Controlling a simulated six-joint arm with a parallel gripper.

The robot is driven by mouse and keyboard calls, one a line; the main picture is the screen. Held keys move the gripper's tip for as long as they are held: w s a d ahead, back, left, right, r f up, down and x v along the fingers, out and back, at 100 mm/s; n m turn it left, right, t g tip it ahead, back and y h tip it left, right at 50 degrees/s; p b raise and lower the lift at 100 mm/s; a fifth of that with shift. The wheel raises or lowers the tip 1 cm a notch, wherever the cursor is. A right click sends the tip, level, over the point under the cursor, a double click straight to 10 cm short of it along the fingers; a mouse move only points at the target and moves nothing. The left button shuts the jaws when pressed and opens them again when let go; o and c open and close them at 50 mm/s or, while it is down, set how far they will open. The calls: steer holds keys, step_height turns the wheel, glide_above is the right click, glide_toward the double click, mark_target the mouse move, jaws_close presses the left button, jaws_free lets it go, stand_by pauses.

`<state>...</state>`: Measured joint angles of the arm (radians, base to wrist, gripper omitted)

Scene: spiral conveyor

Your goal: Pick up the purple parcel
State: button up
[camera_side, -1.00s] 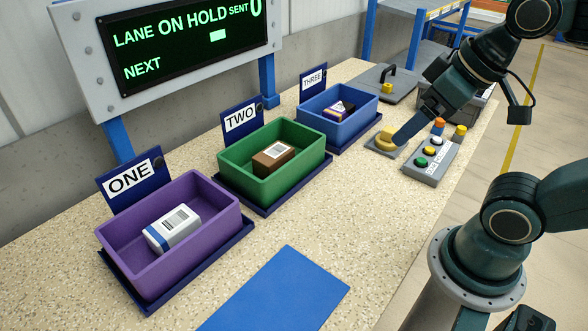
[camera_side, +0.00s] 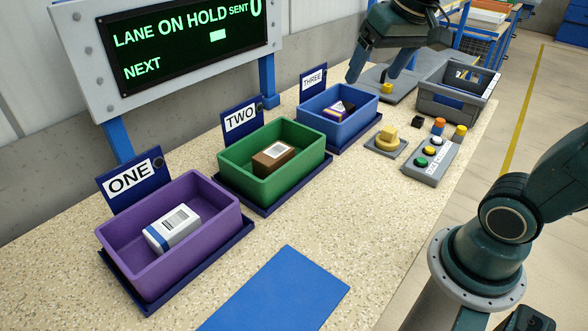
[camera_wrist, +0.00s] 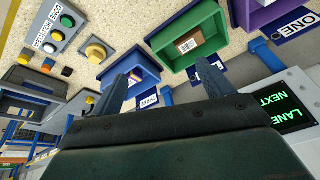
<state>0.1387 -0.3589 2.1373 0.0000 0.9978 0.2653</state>
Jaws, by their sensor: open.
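A small parcel (camera_side: 338,108) with purple, white, yellow and black on it lies in the blue bin (camera_side: 361,104) at sign THREE. In the wrist view the blue bin (camera_wrist: 152,72) is partly covered by a finger, and the parcel is hard to make out. My gripper (camera_side: 371,80) is open and empty, above and just behind the blue bin's far side, apart from the parcel. Its two spread fingers also show in the wrist view (camera_wrist: 163,70).
A green bin (camera_side: 232,158) holds a brown box (camera_side: 273,156). A purple bin (camera_side: 135,268) holds a white box (camera_side: 172,228). A yellow button (camera_side: 387,141) and a button panel (camera_side: 421,172) stand right of the blue bin. A grey crate (camera_side: 447,105) is behind. The screen (camera_side: 180,40) reads LANE ON HOLD.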

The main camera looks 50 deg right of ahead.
steer(key=w+d+m+g, duration=0.1)
steer(key=w+d+m, duration=0.4)
steer(key=w, duration=0.4)
steer(key=m+g, duration=0.3)
steer(key=m, duration=0.5)
glide_above(339, 108)
step_height(339, 108, down, 15)
steer(key=shift+w+y, duration=0.1)
steer(key=shift+y, duration=0.2)
steer(key=shift+f, duration=4.3)
steer(key=shift+f, duration=2.6)
